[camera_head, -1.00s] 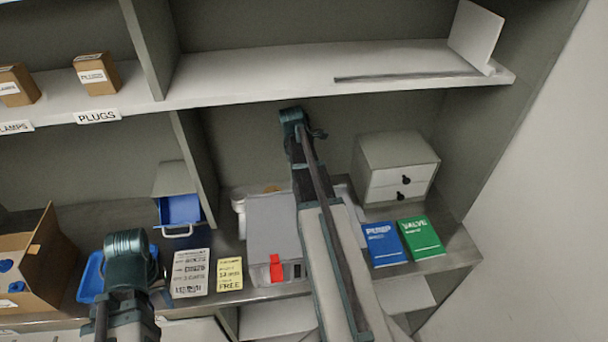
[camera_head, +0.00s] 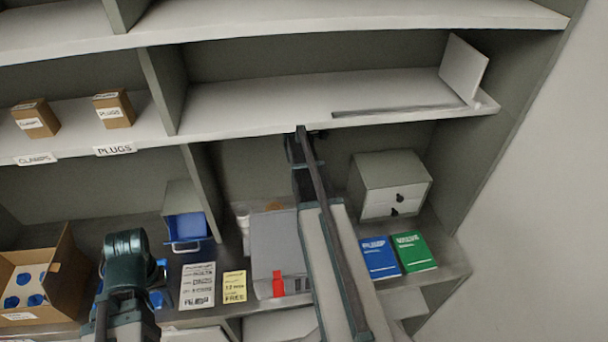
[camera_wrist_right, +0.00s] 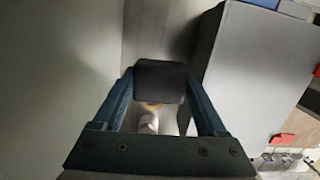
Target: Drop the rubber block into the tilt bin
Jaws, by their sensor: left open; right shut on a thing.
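The dark rubber block (camera_wrist_right: 160,80) is held between the two fingers of my right gripper (camera_wrist_right: 159,92) in the right wrist view. In the head view my right arm reaches into the shelf bay, and its end (camera_head: 301,148) is just below the upper shelf's front edge; the block cannot be made out there. A tilt bin with a blue tray and pale handle (camera_head: 185,228) stands on the lower shelf, left of my right arm, beside a divider. My left gripper (camera_head: 127,250) is open at the lower left; its fingertips are mostly hidden.
A grey box (camera_head: 270,240) with a red part (camera_head: 278,284) stands beside my right arm. A small drawer cabinet (camera_head: 390,184) and blue (camera_head: 380,258) and green (camera_head: 413,251) manuals are to the right. An open carton (camera_head: 45,278) is at left. The upper shelf (camera_head: 260,100) overhangs the bay.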

